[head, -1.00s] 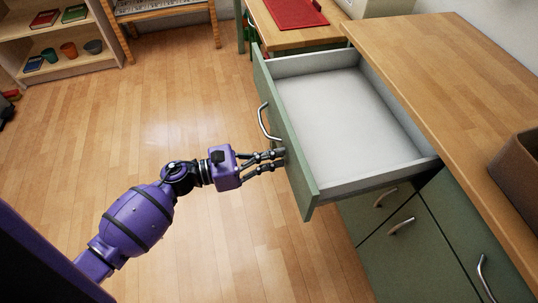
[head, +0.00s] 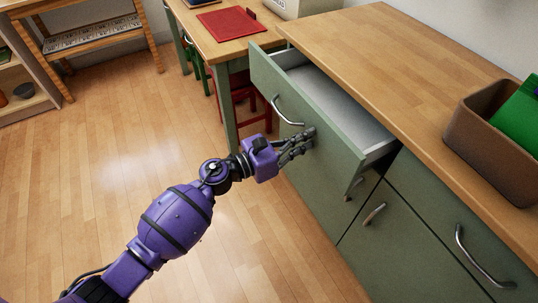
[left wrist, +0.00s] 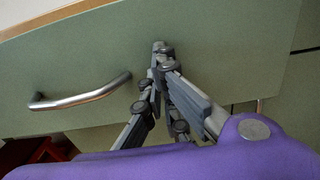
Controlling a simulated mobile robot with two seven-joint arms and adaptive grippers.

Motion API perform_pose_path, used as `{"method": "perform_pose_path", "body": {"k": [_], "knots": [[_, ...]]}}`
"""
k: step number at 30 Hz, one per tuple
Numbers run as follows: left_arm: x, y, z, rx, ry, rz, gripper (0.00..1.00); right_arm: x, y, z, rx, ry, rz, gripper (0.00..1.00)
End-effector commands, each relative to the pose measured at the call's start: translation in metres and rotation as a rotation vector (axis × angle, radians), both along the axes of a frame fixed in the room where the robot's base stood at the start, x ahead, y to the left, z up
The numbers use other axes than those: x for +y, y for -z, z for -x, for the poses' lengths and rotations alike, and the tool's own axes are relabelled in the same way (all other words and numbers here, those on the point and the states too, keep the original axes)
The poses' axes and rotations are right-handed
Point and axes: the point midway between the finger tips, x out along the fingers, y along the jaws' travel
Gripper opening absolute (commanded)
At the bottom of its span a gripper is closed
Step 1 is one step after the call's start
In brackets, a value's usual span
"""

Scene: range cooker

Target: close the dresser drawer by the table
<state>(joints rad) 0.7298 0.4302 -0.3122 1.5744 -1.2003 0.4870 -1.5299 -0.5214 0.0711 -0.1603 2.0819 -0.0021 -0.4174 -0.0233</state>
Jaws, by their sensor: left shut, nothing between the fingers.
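The green dresser drawer (head: 335,128) is partly open in the head view, its pale inside (head: 320,82) showing as a narrow strip behind the front. Its metal handle (head: 287,112) is left of my left gripper (head: 308,138). My left gripper is shut and empty, its fingertips at the drawer front, seemingly touching it. The left wrist view shows the shut fingers (left wrist: 160,52) against the green drawer front (left wrist: 215,60), right of the handle (left wrist: 80,95). The table (head: 228,38) stands beyond the dresser. My right gripper is not in view.
The dresser's wooden top (head: 400,50) holds a brown bin (head: 490,150) with a green item in it. Closed cupboard doors with handles are below. A red mat (head: 230,23) lies on the table, with a red chair (head: 262,100) beside it. The wooden floor at left is clear.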

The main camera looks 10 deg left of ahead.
Motion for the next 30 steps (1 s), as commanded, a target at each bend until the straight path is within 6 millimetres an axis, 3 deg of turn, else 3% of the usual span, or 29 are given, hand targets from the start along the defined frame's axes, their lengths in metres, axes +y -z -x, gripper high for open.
{"method": "perform_pose_path", "body": {"k": [1, 6, 12, 19, 30], "knots": [[-0.016, 0.002, -0.010, -0.001, 0.003, 0.002, 0.00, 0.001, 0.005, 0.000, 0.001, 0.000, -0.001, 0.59], [-0.057, 0.003, -0.038, 0.001, 0.002, 0.001, 0.00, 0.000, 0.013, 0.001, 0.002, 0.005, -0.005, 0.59], [-0.091, 0.002, -0.061, 0.002, 0.001, 0.001, 0.00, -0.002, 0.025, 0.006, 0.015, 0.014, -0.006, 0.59], [-0.109, 0.002, -0.074, 0.001, 0.000, 0.000, 0.00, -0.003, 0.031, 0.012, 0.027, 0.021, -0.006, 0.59], [-0.113, -0.001, -0.077, 0.000, -0.001, 0.001, 0.00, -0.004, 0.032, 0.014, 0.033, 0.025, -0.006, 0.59]]}}
